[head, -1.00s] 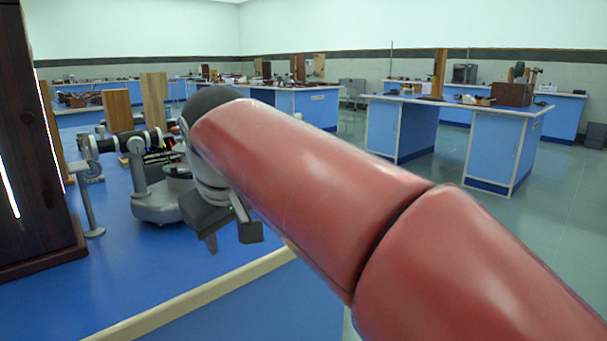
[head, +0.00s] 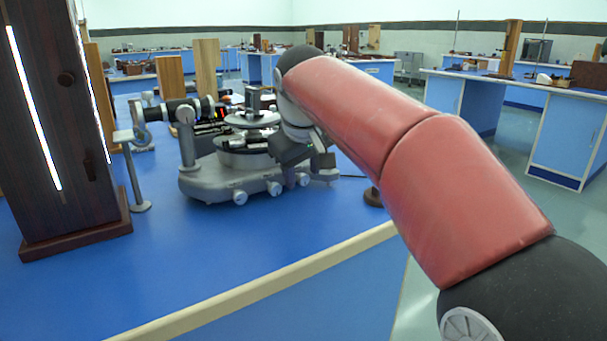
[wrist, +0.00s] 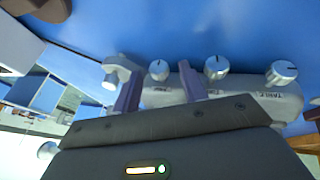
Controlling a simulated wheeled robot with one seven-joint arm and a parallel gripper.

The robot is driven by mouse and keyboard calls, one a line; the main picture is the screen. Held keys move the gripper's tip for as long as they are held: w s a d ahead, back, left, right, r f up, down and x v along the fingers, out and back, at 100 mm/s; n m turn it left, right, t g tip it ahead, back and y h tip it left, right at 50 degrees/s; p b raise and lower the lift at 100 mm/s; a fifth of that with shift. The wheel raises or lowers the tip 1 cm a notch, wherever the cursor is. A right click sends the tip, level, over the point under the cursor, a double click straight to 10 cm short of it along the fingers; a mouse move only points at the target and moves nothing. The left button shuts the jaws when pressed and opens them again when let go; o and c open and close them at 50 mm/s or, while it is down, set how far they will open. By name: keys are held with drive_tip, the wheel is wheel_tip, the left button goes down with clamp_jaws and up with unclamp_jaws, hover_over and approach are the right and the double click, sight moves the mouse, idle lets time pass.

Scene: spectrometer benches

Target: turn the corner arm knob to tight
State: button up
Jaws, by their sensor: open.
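The grey spectrometer (head: 212,180) stands on the blue bench, with silver knobs along its front edge. In the head view these include a left knob (head: 240,197) and a middle knob (head: 274,187). In the wrist view I see a knob marked TABLE (wrist: 281,72), a middle knob (wrist: 216,67), a third knob (wrist: 158,70) and a larger corner piece (wrist: 115,72) with a knob-like end. My gripper (wrist: 160,88) is open, its fingers either side of the third knob in the picture; contact cannot be told. It also shows in the head view (head: 307,168). I cannot read which is the corner arm knob.
A tall dark wooden cabinet (head: 60,150) with a bright slit stands at left, beside a small metal stand (head: 138,175). Wooden boards (head: 170,78) stand behind the spectrometer. The bench front (head: 260,290) is clear. Another bench (head: 560,110) is at right.

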drive_tip(key=shift+w+f, duration=0.1)
drive_tip(key=shift+f, duration=0.1)
drive_tip(key=shift+c, duration=0.3)
clamp_jaws()
